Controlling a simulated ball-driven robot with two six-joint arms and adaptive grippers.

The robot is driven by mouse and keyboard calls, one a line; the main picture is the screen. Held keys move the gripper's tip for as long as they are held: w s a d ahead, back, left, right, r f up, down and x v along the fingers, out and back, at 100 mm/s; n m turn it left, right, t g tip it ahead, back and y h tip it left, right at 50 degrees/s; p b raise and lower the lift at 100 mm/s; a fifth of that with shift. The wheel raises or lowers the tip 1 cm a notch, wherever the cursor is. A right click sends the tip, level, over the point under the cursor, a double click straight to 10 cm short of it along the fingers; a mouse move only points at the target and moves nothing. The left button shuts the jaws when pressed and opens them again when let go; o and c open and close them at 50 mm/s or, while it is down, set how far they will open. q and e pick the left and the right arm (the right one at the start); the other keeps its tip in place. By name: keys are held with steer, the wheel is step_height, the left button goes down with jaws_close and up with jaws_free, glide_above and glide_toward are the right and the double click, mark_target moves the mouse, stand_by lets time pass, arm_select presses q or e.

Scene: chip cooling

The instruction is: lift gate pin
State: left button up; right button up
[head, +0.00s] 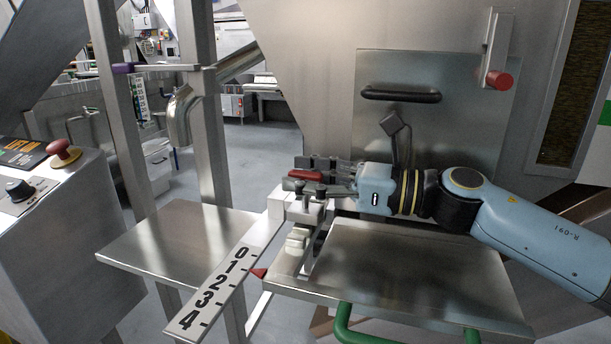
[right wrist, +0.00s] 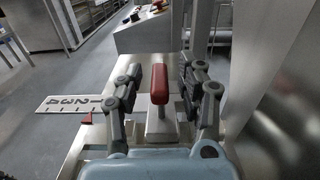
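The gate pin has a red grip (head: 305,175) on a small metal block at the left end of a shelf. In the right wrist view the red grip (right wrist: 159,84) stands between my fingers. My right gripper (head: 308,172) comes in from the right, with one dark finger on each side of the grip. The right wrist view shows the gripper (right wrist: 160,88) open, with a gap on both sides of the red grip. The lower part of the pin is partly hidden. My left gripper is not in view.
A number plate (head: 216,287) marked 0 to 4 slants beside a red pointer (head: 259,273) near 1. A steel shelf (head: 400,275) with a green handle (head: 345,322) lies below my right arm. A control box (head: 60,215) stands at left. A flat plate (head: 165,240) lies between.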

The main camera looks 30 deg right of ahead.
jaws_close()
stand_by(0.4)
steer(key=shift+f+b, duration=0.35)
steer(key=shift+b, duration=0.15)
steer(key=shift+r, duration=0.1)
jaws_free()
